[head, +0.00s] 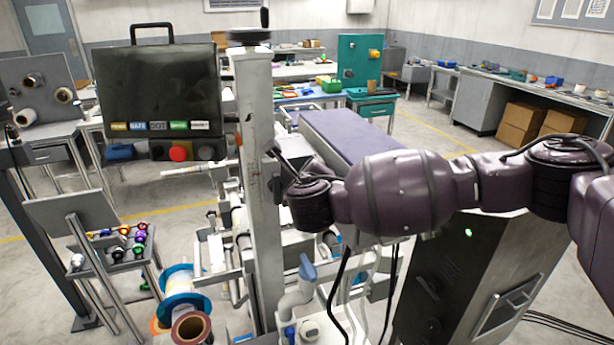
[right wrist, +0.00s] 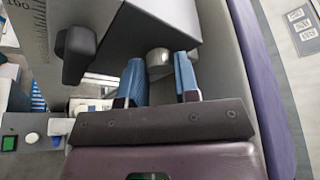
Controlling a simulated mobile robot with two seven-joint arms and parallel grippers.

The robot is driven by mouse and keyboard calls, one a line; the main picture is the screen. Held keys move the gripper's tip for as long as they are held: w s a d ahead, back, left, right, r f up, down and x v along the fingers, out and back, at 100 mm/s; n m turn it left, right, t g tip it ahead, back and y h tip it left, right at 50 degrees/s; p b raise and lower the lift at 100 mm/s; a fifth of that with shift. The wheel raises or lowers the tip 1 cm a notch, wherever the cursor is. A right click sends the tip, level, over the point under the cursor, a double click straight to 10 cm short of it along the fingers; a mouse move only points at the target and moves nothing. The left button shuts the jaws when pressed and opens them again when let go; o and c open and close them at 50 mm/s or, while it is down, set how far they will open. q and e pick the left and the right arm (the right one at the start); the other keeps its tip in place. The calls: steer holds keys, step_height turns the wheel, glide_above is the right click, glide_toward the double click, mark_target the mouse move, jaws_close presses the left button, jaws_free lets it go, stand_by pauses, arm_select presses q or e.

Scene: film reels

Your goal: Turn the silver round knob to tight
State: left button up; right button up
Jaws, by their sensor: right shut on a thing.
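The silver round knob (right wrist: 158,60) shows in the right wrist view, on the side of a grey machine part. My right gripper (right wrist: 159,76) has its two blue-padded fingers on either side of the knob and is shut on it. Whether the knob is loose or tight cannot be seen. In the head view my purple right arm (head: 400,188) reaches in from the right toward the machine's upright post (head: 258,180). The knob cannot be made out there. My left gripper is in neither view.
A black lever-like handle (right wrist: 76,54) sits beside a ruler scale (right wrist: 22,30), left of the knob. A green button (right wrist: 9,143) is at the lower left. In the head view a dark control panel (head: 160,90) hangs left of the post, and film reels (head: 186,290) sit below.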

steer(key=shift+d+r+m+g+y, duration=0.1)
steer(key=shift+m+g+y, duration=0.4)
steer(key=shift+m, duration=0.7)
steer(key=o, duration=0.9)
steer(key=shift+o, duration=0.2)
steer(key=b+v, duration=0.1)
steer(key=v, duration=1)
steer(key=shift+b, duration=0.35)
